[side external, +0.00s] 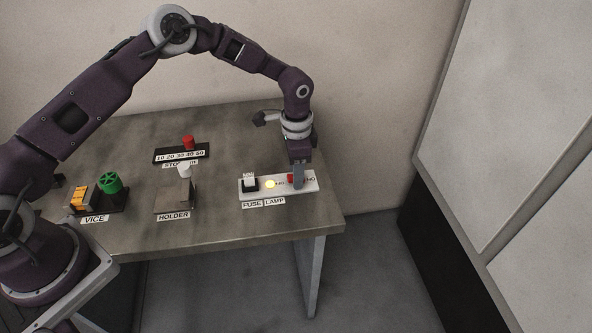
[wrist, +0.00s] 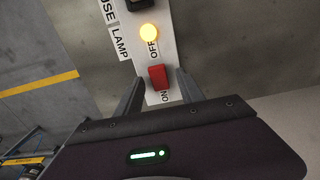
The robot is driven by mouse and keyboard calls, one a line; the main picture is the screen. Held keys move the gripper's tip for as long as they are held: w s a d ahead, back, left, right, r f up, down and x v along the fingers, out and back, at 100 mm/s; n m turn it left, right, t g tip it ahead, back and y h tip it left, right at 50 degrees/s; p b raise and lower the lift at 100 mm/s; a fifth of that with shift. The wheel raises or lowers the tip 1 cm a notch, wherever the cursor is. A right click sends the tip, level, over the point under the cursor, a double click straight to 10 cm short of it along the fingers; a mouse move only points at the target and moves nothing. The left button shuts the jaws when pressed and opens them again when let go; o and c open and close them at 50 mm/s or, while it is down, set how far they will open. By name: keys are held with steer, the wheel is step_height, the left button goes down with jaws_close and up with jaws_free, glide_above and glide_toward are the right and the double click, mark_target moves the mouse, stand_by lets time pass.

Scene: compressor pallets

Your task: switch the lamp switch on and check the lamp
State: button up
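The red lamp switch (side external: 291,178) is on the white panel (side external: 311,188) at the table's right end. In the wrist view the red switch (wrist: 158,77) lies between the OFF and ON labels; I cannot tell which way it is tilted. The round lamp (side external: 270,184) glows yellow, and it also shows bright yellow in the wrist view (wrist: 148,32). My gripper (wrist: 159,80) is open and empty, its fingers apart on either side of the switch. In the side view my gripper (side external: 297,183) is low over the panel's ON end and partly hides it.
A black fuse block (side external: 250,186) is at the panel's left end. To the left stand the holder (side external: 175,197) with a white piece, a green-knobbed vice (side external: 110,183), and a number strip (side external: 181,154) with a red knob. The table's right edge is close by.

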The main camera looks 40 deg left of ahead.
step_height(320, 180, up, 7)
steer(key=shift+r, duration=0.1)
stand_by(0.3)
steer(key=shift+r, duration=0.2)
step_height(320, 180, up, 9)
steer(key=t, duration=0.1)
glide_above(285, 186)
steer(key=s+a+r+n+t+y, duration=0.1)
steer(key=s+a+r+n, duration=0.2)
steer(key=s+r, duration=0.65)
steer(key=s+a+r+n+t, duration=0.1)
steer(key=s+r+n, duration=0.1)
steer(key=s, duration=0.9)
steer(key=s+a+r+n+t+h, duration=0.1)
steer(key=s+r+n+t, duration=0.1)
steer(key=s, duration=0.9)
steer(key=shift+a+r+n+t, duration=0.35)
steer(key=shift+r+n, duration=0.1)
steer(key=shift+n, duration=0.55)
